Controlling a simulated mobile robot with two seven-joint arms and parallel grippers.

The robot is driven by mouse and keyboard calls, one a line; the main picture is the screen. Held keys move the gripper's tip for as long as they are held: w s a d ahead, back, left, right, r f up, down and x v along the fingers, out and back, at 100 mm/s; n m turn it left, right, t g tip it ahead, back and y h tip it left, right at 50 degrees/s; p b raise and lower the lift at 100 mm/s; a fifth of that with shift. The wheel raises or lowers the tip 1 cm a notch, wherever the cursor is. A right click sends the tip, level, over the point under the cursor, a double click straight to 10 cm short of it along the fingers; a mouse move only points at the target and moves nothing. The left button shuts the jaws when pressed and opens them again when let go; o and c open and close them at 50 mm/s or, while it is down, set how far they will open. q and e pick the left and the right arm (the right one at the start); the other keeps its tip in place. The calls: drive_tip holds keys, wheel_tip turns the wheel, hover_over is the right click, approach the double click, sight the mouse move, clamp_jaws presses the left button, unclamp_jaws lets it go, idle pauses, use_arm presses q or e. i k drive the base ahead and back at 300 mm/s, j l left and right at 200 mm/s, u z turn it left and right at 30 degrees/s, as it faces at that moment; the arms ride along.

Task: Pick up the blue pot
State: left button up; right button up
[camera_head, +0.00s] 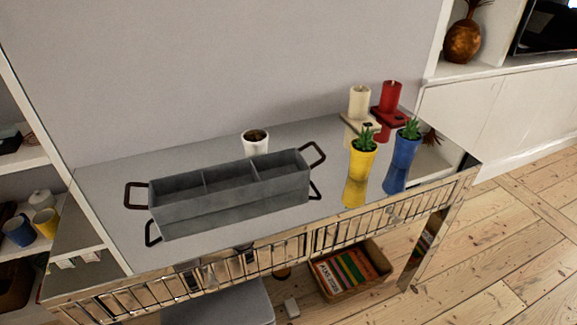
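The blue pot (405,151) stands upright near the right end of a mirrored console table (110,195). A green succulent (411,128) grows from its top. A yellow pot (362,164) with a similar plant stands just to its left. Both pots are reflected in the shiny tabletop below them. Neither of my grippers shows in the head view.
A grey three-compartment tray (235,205) with dark handles fills the table's left and middle. A white pot (256,143) stands behind it. A cream candle (359,102) and a red candle (390,97) stand behind the plants. A basket of books (352,277) sits below.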

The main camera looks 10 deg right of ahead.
sight(409, 139)
drive_tip(key=i+l+u, duration=0.35)
drive_tip(key=l, duration=0.35)
drive_tip(key=k, duration=0.45)
drive_tip(key=k+z, duration=0.15)
drive_tip(key=z, duration=0.85)
